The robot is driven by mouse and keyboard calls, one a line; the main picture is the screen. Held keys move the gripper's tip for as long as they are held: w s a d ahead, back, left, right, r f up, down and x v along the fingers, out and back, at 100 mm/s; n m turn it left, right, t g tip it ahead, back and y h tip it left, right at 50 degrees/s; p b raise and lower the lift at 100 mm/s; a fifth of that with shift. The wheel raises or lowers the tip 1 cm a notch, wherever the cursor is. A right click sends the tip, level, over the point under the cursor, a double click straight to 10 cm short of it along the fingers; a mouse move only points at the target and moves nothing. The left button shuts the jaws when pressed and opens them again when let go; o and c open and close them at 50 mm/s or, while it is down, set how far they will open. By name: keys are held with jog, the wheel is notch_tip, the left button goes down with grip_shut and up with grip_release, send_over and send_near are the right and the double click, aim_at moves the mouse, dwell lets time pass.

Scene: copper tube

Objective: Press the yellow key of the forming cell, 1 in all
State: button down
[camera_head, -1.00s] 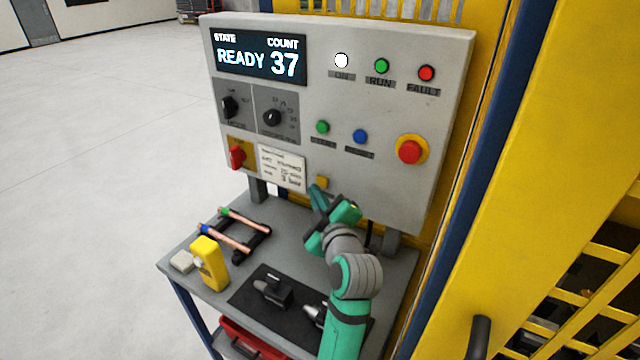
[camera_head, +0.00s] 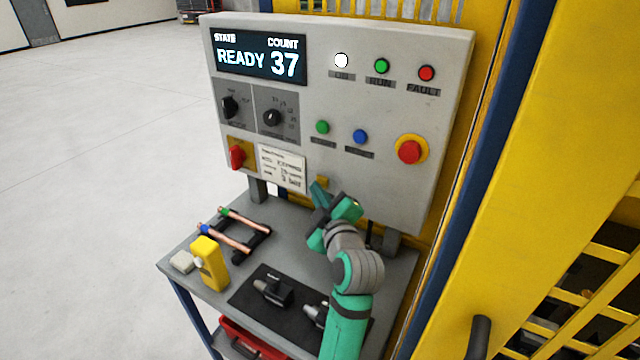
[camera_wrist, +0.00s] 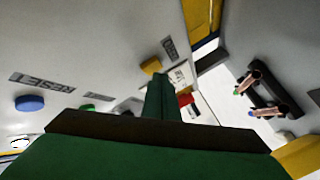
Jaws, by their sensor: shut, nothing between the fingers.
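The yellow key (camera_head: 322,181) is a small yellow block low on the grey control panel (camera_head: 445,120), right of the white label card. My gripper (camera_head: 317,187) is shut and empty, with its fingertips just in front of the key's lower part, which they partly hide. In the wrist view the yellow key (camera_wrist: 151,66) shows just beyond the tip of my gripper (camera_wrist: 158,80). I cannot tell whether they touch. The display (camera_head: 260,60) reads READY and COUNT 37. The white lamp is bright above ON.
Green (camera_head: 322,127) and blue (camera_head: 360,136) buttons sit above the key, and a red emergency button (camera_head: 409,151) is to the right. On the bench (camera_head: 178,262) are a rack with copper tubes (camera_head: 228,237), a yellow device (camera_head: 208,264) and a black mat (camera_head: 240,296) with tools.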

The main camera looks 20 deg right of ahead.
jog(key=shift+w+d, duration=0.2)
jog(key=shift+d, duration=0.05)
dwell(0.5)
jog(key=shift+d+r, duration=0.25)
jog(key=shift+d, duration=0.1)
dwell(0.6)
jog(key=shift+s+a, duration=0.1)
jog(key=shift+s+a+f, duration=0.2)
jog(key=shift+s+a, duration=0.1)
jog(key=shift+a, duration=0.25)
jog(key=shift+s+a, duration=0.8)
jog(key=shift+a, duration=0.25)
jog(key=shift+s+a, duration=0.75)
jog(key=shift+a, duration=0.25)
